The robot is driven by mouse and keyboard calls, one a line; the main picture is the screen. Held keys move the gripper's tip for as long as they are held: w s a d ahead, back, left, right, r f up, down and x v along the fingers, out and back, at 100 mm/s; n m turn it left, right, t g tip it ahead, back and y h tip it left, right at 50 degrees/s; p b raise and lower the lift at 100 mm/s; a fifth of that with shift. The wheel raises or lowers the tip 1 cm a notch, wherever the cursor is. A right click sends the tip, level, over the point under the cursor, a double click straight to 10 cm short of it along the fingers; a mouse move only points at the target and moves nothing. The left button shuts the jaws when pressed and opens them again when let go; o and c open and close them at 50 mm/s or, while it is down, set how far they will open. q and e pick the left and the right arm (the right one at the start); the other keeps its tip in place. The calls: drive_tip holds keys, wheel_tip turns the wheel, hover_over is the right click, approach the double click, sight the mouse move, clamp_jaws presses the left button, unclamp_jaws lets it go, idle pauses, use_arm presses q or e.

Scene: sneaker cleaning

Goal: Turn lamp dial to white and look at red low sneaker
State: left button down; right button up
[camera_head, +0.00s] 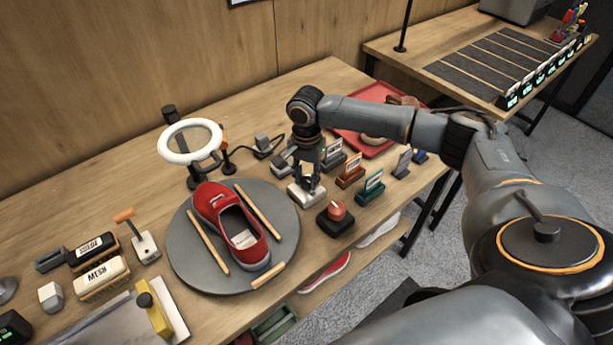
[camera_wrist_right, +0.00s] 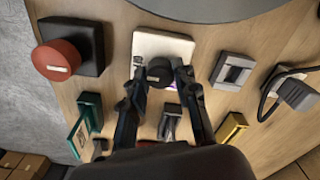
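The red low sneaker (camera_head: 212,198) rests on the round grey turntable (camera_head: 287,213) in the head view, with wooden sticks around it. The ring lamp (camera_head: 172,155) stands behind it, its ring white. The dial, a black knob (camera_wrist_right: 160,70) on a white base (camera_wrist_right: 181,46), shows in the right wrist view; the base also shows in the head view (camera_head: 295,195). My right gripper (camera_head: 309,183) points down over it. Its two fingers (camera_wrist_right: 161,77) are apart, one on each side of the knob, with small gaps seeming to remain. My left gripper is out of view.
A red button on a black base (camera_head: 336,217) stands close beside the dial. Small labelled blocks (camera_head: 370,187) and a red tray (camera_head: 345,136) lie beyond. Brushes (camera_head: 103,275) and a metal plate (camera_head: 118,325) lie at the left. The table's front edge is near.

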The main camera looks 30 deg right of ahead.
clamp_jaws()
drive_tip(key=shift+r+p, duration=0.1)
drive_tip(key=shift+p, duration=0.5)
drive_tip(key=n+p, duration=0.6)
drive_tip(key=shift+s+r+p, duration=0.1)
drive_tip(key=shift+p, duration=0.25)
drive_tip(key=shift+n+p, duration=0.85)
drive_tip(key=shift+n, duration=0.35)
drive_tip(key=shift+f+n+p, duration=0.2)
drive_tip(key=shift+n+p, duration=0.5)
drive_tip(key=shift+n, duration=0.9)
drive_tip(key=o, duration=1)
unclamp_jaws()
